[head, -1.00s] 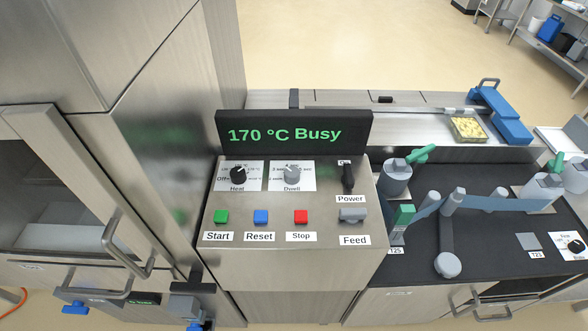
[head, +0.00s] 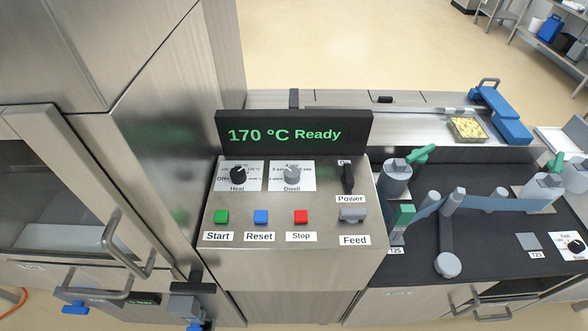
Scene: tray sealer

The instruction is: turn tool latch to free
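I cannot pick out the tool latch for certain, as no label naming it is readable. At the lower left, below the sealer's door, a drawer-like front has a bar handle (head: 101,293), a blue knob (head: 74,308) and a small dark label with green text (head: 142,299), too small to read. Beside it, a grey block with a black top (head: 190,302) has a blue piece (head: 197,326) under it, cut by the bottom edge. My gripper is not in view.
The control panel (head: 333,267) has a display (head: 294,134) reading "170 °C Ready", with knobs, buttons and switches below. A dark worktop (head: 490,240) at right holds film rollers and green-levered clamps. A filled tray (head: 467,129) sits on the conveyor behind.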

